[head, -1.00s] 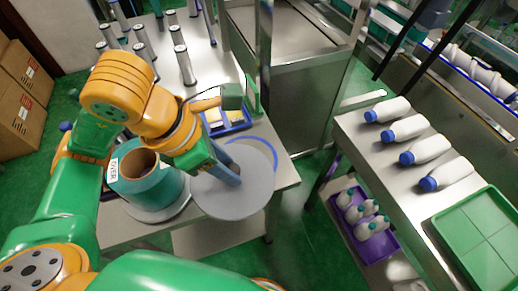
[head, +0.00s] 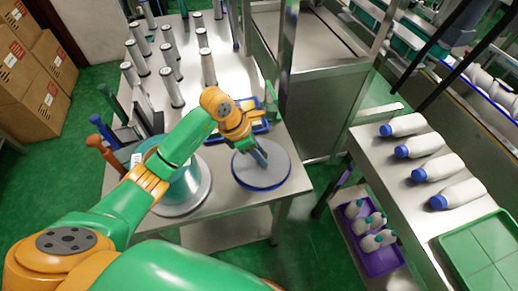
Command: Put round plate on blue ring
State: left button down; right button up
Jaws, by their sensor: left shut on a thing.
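The round plate (head: 276,170) is a flat grey disc near the front right corner of the steel table. My left gripper (head: 259,157) is shut on it from above. The blue ring (head: 262,188) shows only as a thin blue edge along the plate's lower rim; the plate covers the rest. The plate looks level and lined up over the ring. I cannot tell whether it rests on the ring or hovers just above. My right gripper is not in view.
A teal roll (head: 183,187) on a grey disc stands left of the plate, under my left arm. A blue tray (head: 246,127) lies behind the gripper. Metal cylinders (head: 171,88) stand further back. White bottles (head: 432,146) lie on the right table beside a green tray (head: 480,254).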

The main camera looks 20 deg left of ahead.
pick_arm(q)
jog(key=shift+f, duration=0.15)
jog(key=shift+c, duration=2.4)
grip_release()
jog(key=shift+r, duration=0.35)
jog(key=b+v, duration=0.1)
jog(key=v, duration=1)
jog(key=shift+a+r+b, duration=0.2)
jog(key=shift+r+b, duration=0.1)
jog(key=shift+b, duration=0.05)
jog(key=shift+s, duration=0.2)
